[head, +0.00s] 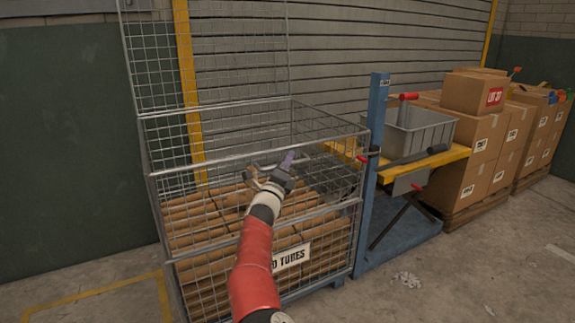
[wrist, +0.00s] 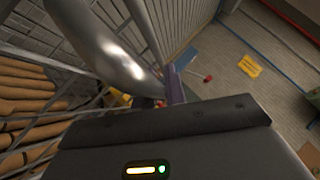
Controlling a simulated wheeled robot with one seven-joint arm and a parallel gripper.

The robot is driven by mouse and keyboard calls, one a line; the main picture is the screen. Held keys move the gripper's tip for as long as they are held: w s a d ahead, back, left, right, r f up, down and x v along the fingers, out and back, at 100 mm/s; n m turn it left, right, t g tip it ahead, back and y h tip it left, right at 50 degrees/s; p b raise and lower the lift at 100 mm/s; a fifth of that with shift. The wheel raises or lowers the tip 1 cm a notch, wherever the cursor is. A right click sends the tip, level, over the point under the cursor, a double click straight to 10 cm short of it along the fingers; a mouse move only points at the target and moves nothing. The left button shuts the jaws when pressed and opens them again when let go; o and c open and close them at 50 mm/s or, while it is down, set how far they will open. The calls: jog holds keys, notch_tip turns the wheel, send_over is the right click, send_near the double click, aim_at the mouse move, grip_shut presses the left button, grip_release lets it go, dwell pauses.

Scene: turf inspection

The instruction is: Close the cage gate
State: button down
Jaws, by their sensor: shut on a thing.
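The wire-mesh cage (head: 165,245) stands in front of me, filled with rows of brown tubes, with a partly covered label reading "TUBES". I take the upper front mesh section for the cage gate (head: 205,162); its thick metal top rail runs across the cage front. My gripper (head: 272,166) is at the middle of this rail and shut on it. In the wrist view the shiny rail (wrist: 105,50) runs into my jaws (wrist: 168,92). My gripper and arm hide part of the gate, so its exact angle is hard to tell.
A taller mesh panel (head: 155,70) rises behind the cage. To the right stand a blue post (head: 375,140), a yellow-edged lift table with a grey bin (head: 418,130), and stacked cartons (head: 480,140). Open floor (head: 440,275) lies at front right; a dark green wall is left.

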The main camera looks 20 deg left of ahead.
jog(key=shift+w+a+f, duration=0.15)
jog(key=shift+a+f, duration=0.15)
jog(key=c, duration=1.5)
grip_release()
jog(key=shift+o, duration=0.2)
jog(key=shift+f, duration=0.15)
jog(key=r+b+v, duration=0.1)
jog(key=v, duration=0.6)
jog(key=shift+s+b, duration=0.3)
jog(key=shift+s, duration=0.1)
jog(key=shift+d+f, duration=0.15)
